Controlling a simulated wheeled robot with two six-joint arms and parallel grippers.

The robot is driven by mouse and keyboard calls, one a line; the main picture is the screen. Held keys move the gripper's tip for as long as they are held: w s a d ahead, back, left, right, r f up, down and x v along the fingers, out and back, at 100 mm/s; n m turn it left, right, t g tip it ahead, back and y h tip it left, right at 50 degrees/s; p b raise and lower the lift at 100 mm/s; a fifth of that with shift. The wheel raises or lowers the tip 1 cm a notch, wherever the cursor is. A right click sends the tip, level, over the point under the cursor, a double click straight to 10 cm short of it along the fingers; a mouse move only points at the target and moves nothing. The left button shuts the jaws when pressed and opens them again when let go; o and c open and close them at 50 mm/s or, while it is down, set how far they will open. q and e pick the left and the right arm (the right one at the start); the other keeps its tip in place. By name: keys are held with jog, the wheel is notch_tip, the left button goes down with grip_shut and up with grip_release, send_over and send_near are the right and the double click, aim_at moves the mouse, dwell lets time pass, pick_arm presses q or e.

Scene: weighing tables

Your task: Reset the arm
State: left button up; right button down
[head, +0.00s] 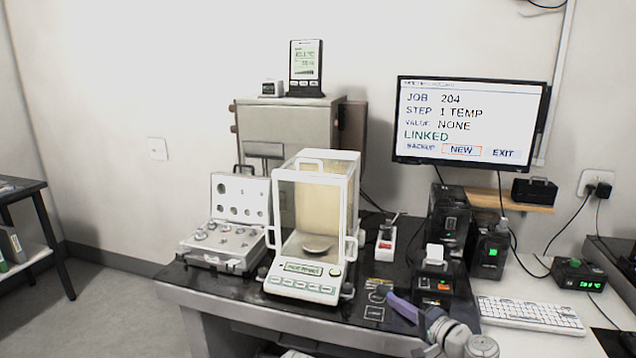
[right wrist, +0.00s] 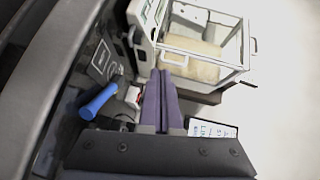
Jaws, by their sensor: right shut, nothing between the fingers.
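My right gripper (head: 393,298) is low over the front right of the dark weighing table (head: 225,295), in front of the small label printer. Its purple fingers point up and left in the head view. In the right wrist view the two fingers (right wrist: 161,74) lie together, shut with nothing between them. The glass-cased balance (head: 305,283) stands to the left of the gripper, apart from it; it also shows in the right wrist view (right wrist: 185,43). My left gripper is not in view.
An open case of weights (head: 207,257) sits left of the balance. A label printer (head: 433,285), a keyboard (head: 530,314) and a monitor (head: 468,122) are to the right. A blue-handled item (right wrist: 98,102) lies near the fingers in the right wrist view.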

jog(key=s+a+f+n+g+h, duration=0.1)
jog(key=s+a+f+n+g, duration=0.85)
jog(key=a+f, duration=0.45)
jog(key=s+f+n+g+h, duration=0.5)
jog(key=s+h, duration=0.4)
jog(key=s, duration=0.2)
notch_tip(320, 180, up, 15)
jog(key=p, duration=1.4)
jog(key=shift+s+d+f+p, duration=0.15)
jog(key=shift+d+p, duration=0.2)
jog(key=shift+d, duration=0.1)
jog(key=shift+m+t, duration=0.25)
